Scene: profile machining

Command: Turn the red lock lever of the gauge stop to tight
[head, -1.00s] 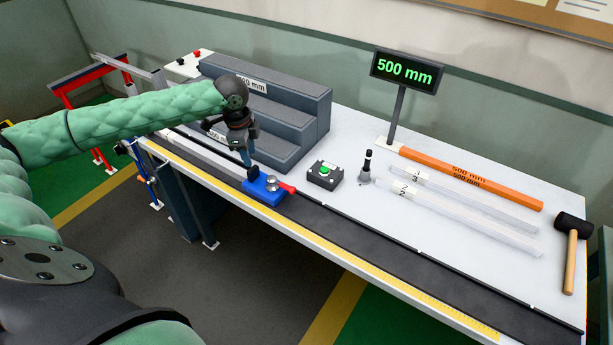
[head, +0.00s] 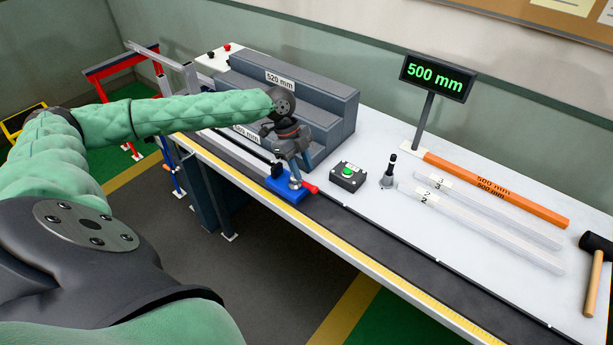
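The gauge stop is a blue block (head: 283,191) on the dark rail along the front of the bench. Its red lock lever (head: 310,187) sticks out to the right of the block. My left gripper (head: 296,174) points down right over the block, its fingertips close to the silver knob beside the lever. The fingers partly cover the top of the stop. I cannot tell whether they touch the lever or how far apart they are. My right gripper is not in view.
A grey stepped rack (head: 335,112) stands close behind the gripper. A box with a green button (head: 347,176) and a small dark-handled tool (head: 388,172) stand to the right. An orange bar (head: 500,190), clear bars and a mallet (head: 597,262) lie further right. A display (head: 437,76) reads 500 mm.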

